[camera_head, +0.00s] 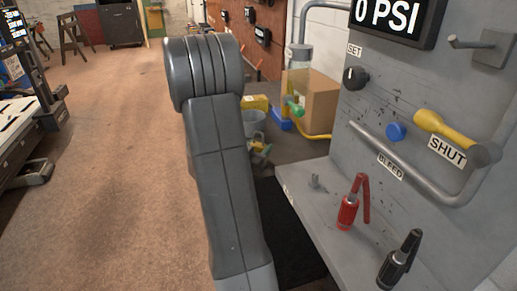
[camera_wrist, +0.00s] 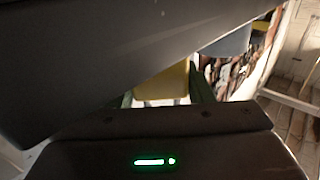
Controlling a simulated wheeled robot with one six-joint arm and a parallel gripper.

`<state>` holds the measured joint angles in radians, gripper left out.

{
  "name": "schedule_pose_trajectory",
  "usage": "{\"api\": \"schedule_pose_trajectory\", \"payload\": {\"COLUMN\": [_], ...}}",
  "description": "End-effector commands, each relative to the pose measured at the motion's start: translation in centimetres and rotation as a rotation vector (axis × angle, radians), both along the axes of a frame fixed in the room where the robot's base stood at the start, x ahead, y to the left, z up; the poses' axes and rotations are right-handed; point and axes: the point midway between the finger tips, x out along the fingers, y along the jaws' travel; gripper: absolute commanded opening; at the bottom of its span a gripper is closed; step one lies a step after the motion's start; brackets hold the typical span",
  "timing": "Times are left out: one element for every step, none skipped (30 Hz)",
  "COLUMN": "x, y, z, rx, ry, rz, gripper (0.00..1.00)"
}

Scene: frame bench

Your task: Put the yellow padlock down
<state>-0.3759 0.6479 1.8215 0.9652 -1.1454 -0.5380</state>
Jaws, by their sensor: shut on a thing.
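The yellow padlock (camera_wrist: 163,84) shows in the wrist view between the two dark green fingers of my gripper (camera_wrist: 162,94). The gripper is shut on it. A pale, shiny part shows just below the yellow body. The dark slanted shape above hides part of the wrist view. In the head view my arm covers much of the middle, and I cannot clearly make out the gripper or padlock there.
A grey ledge (camera_head: 300,196) carries a red tool-like item (camera_head: 348,212) and a black one (camera_head: 398,262). The panel above has a yellow lever (camera_head: 440,130), a grey bent pipe (camera_head: 415,180) and a blue knob (camera_head: 396,131). A cardboard box (camera_head: 320,103) stands behind. The floor at left is open.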

Motion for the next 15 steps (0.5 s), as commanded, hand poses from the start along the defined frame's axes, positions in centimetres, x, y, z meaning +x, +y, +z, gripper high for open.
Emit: {"api": "schedule_pose_trajectory", "payload": {"x": [0.0,0.0,0.0,0.0,0.0,0.0,0.0,0.01,0.0,0.0,0.0,0.0,0.0,0.0,0.0], "y": [0.01,0.01,0.01,0.01,0.0,0.0,0.0,0.0,0.0,0.0,-0.01,-0.01,-0.01,-0.01,-0.01], "z": [0.14,0.16,0.16,0.16,0.13,0.02,-0.11,-0.24,-0.38,-0.23,-0.2,-0.19,-0.2,-0.19,-0.19], "rx": [0.0,0.0,0.0,0.0,0.0,0.0,0.0,0.0,0.0,0.0,0.0,0.0,0.0,0.0,0.0], "ry": [-0.002,-0.002,-0.002,-0.002,-0.002,-0.002,-0.002,-0.001,-0.002,-0.001,-0.001,-0.001,-0.001,-0.001,-0.001], "rz": [0.0,0.0,0.0,0.0,0.0,0.0,0.0,0.0,0.0,0.0,0.0,0.0,0.0,0.0,0.0], "gripper": [0.19,0.19,0.19,0.19,0.19,0.19,0.19,0.19,0.19,0.53,0.59,0.67,0.69,0.69,0.69]}}
